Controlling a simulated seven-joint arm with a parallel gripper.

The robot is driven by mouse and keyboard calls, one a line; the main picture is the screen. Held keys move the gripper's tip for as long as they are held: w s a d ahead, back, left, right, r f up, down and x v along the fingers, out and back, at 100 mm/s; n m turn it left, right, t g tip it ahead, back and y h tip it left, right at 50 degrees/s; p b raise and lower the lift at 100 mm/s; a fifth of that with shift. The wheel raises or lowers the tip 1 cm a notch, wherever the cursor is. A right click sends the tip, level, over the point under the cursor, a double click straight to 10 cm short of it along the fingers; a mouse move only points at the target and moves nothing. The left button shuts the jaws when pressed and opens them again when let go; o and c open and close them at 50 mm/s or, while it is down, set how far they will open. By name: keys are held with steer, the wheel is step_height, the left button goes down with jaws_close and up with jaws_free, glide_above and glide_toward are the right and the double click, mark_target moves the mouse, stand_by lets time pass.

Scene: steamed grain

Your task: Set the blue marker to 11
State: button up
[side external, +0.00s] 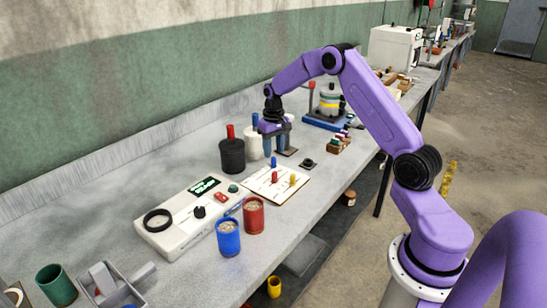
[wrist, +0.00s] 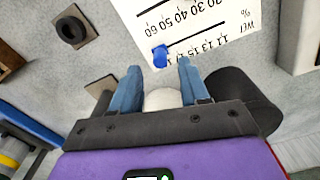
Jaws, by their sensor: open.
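The white scale card (side external: 262,190) lies on the bench with a blue, a red and a yellow marker on it. The blue marker (side external: 274,162) stands at the card's back edge; in the wrist view it is a blue block (wrist: 160,56) on the lower line. That row's printing is upside down, with 11 towards the right; the marker sits at the far left, past 15, its exact number partly hidden. My gripper (side external: 274,152) is open and empty. In the wrist view its blue fingertips (wrist: 160,72) are either side of the marker's near side, apparently not touching it.
A black canister (side external: 232,156) with a red handle and a white canister (side external: 252,144) stand close behind the card. The red marker (side external: 275,177) and yellow marker (side external: 292,179) are nearby. A red cup (side external: 253,216) and blue cup (side external: 228,238) stand in front.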

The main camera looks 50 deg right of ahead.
mark_target(273, 157)
steer(key=shift+f, duration=1.85)
jaws_close()
steer(key=a, duration=0.9)
steer(key=shift+a, duration=0.15)
jaws_free()
steer(key=shift+a, duration=0.15)
step_height(273, 157, up, 18)
steer(key=shift+f, duration=0.25)
